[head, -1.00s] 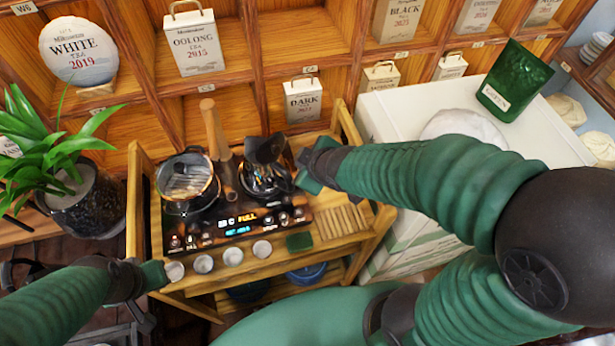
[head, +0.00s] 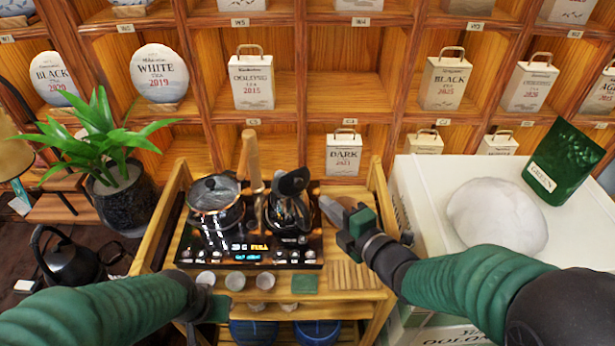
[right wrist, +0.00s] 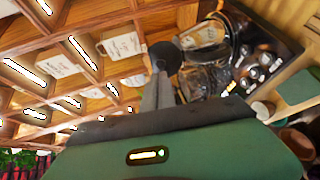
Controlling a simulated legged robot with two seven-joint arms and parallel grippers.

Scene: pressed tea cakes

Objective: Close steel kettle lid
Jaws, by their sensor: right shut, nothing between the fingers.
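A shiny steel kettle (head: 290,218) stands on the right side of the black stove panel on the wooden cart. Its black lid (head: 292,182) stands raised and tilted above the body. My right gripper (head: 328,205) is shut and empty, just right of the kettle, at about lid height. In the right wrist view, my fingers (right wrist: 158,92) point at a dark round part (right wrist: 167,57) beside the shiny kettle body (right wrist: 203,80); whether they touch it I cannot tell. My left gripper (head: 215,308) is low at the cart's front left; its jaws are unclear.
A glass-lidded pot (head: 215,212) sits left of the kettle, with a wooden handle (head: 249,160) upright behind. Small cups (head: 236,281) line the cart's front. A white box (head: 415,200) stands to the right, and tea shelves (head: 300,125) rise behind.

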